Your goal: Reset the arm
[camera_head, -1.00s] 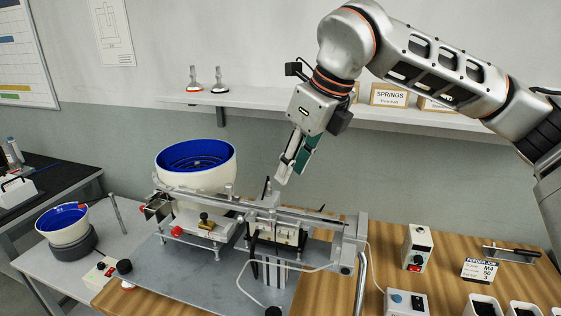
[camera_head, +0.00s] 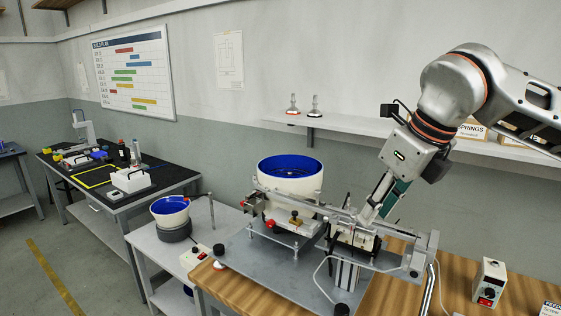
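My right arm comes in from the right, and its gripper (camera_head: 376,207) points down over the gantry station. The gripper has a pale grey finger and a teal part beside it. The finger ends are close to the gantry's long metal rail (camera_head: 330,211) and the small white block unit under it (camera_head: 350,236). I cannot tell whether they touch anything or whether the fingers are open. My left gripper is not in view.
A large blue-lined bowl feeder (camera_head: 291,178) stands left of the gripper. A smaller bowl feeder (camera_head: 171,212) stands further left. A wall shelf (camera_head: 345,126) with labelled boxes runs behind the arm. A control box (camera_head: 489,282) sits on the wooden bench at right.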

